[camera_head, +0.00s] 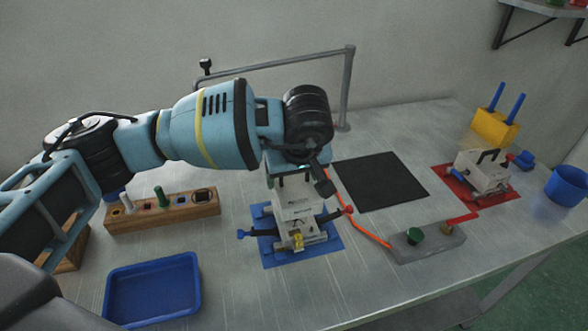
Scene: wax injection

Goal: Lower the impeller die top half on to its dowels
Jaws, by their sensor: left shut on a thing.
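A pale grey die stands on a blue mat (325,245) in the middle of the bench. Its upper block, the die top half (296,203), is under my left gripper (291,180). My left gripper points down and is shut on the top half at its upper side; the grip itself is partly hidden by the wrist. The lower block (314,236) sits on the mat with a brass fitting (298,240) at its front. Whether a gap remains between the halves, and where the dowels are, I cannot make out. My right gripper is not in view.
A clamp with a red-tipped arm (347,210) and a blue-tipped arm (243,234) flank the die. A second die (482,172) stands on a red mat.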

